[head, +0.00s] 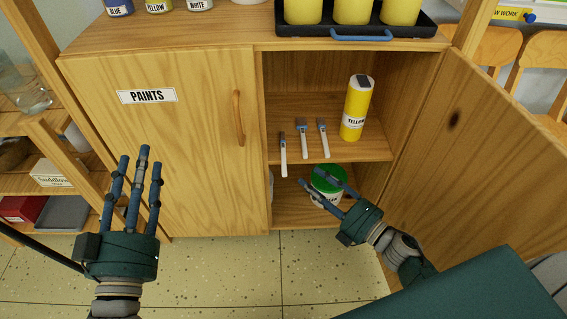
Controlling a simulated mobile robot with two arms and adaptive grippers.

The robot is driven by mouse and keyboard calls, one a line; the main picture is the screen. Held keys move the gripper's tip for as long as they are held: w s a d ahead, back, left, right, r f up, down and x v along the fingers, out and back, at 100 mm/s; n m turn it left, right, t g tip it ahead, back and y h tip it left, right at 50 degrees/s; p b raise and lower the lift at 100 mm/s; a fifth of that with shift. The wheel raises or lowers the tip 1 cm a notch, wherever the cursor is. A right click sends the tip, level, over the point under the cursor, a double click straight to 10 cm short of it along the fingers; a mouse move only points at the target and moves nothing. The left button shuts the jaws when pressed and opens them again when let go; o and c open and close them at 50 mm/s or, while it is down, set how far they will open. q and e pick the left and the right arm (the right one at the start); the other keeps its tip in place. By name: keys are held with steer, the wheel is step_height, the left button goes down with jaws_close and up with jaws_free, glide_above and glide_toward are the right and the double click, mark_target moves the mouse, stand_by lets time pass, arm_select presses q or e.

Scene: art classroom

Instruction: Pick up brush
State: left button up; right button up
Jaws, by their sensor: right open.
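Three brushes with white handles and dark grey-blue heads lie side by side on the cabinet's middle shelf: a left brush (283,158), a middle brush (304,143) and a right brush (323,142). The left brush sits nearest the shelf's front edge, its handle reaching past that edge in the picture. My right gripper (315,177) is open and empty, in front of the lower compartment, below the brushes in the picture. I cannot tell its exact distance from the shelf. My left gripper (141,160) is open and empty in front of the closed PAINTS door, fingers pointing up.
A yellow bottle (353,108) stands right of the brushes. A green-lidded tub (328,180) is below, partly behind my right fingers. The open right door (465,150) bounds the right side. The closed PAINTS door (165,140) is left. Jars and a dark tray (290,31) stand on top.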

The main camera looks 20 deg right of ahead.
steer(key=n, duration=0.2)
steer(key=b, duration=0.2)
glide_toward(283, 153)
steer(key=w+a, duration=0.4)
steer(key=shift+w+a+f+m+y, duration=0.2)
steer(key=shift+w+a+m+y, duration=0.1)
steer(key=shift+y, duration=0.1)
arm_select(q)
steer(key=s+r+t+h, duration=0.2)
steer(key=s+r+t, duration=0.4)
steer(key=r, duration=0.6)
steer(key=shift+s+a+r+t+h, duration=0.25)
steer(key=shift+s+r+t+h, duration=0.05)
steer(key=shift+s, duration=0.15)
arm_select(e)
jaws_close()
